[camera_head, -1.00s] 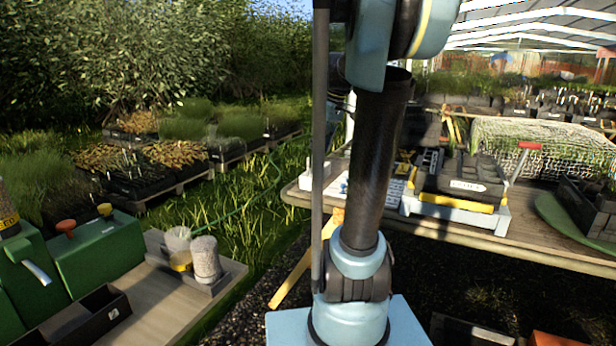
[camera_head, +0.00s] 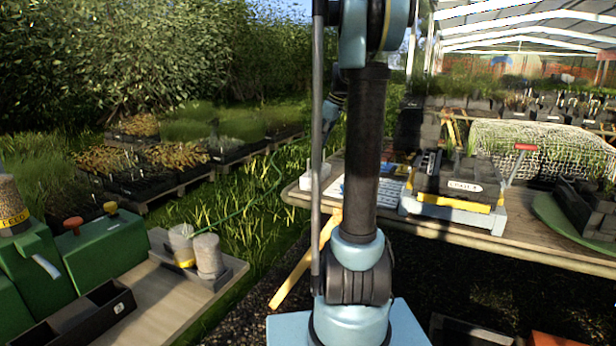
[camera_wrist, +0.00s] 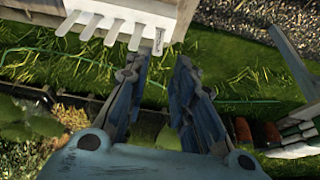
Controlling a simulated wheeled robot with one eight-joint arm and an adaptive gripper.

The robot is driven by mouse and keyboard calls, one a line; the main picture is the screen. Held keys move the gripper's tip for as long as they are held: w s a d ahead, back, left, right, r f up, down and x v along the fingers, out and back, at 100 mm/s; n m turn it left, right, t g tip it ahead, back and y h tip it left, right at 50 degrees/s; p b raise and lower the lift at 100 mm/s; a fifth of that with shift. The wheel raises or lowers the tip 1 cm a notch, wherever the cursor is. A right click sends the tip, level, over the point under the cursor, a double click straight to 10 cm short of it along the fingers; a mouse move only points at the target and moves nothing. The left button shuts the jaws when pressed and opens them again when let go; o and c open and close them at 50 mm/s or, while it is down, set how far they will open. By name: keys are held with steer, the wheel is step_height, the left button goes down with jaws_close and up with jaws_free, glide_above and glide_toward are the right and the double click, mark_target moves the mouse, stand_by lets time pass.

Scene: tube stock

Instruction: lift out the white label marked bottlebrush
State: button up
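Several white labels stick out in a row from the edge of a pale board (camera_wrist: 165,10) at the top of the wrist view. The rightmost white label (camera_wrist: 160,38) bears a small dark mark; I cannot read any name, so I cannot tell which is bottlebrush. My gripper (camera_wrist: 157,76) is open and empty, its two blue fingers apart and pointing at the row. The fingertips appear just short of the right-hand labels, with no contact visible. In the head view my arm hides much of the middle, and the labels cannot be made out.
In the head view a wooden table (camera_head: 540,240) at right carries a dark tray with a yellow front (camera_head: 455,204) and a red-handled tool (camera_head: 524,148). A bench (camera_head: 165,305) at left holds cups and a green machine (camera_head: 105,245). Grass lies between them.

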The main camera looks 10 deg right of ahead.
steer(key=shift+w+x, duration=0.2)
steer(key=shift+x, duration=2.75)
steer(key=shift+w+x, duration=0.15)
steer(key=shift+x, duration=2.8)
steer(key=shift+a+r, duration=0.15)
steer(key=c, duration=0.4)
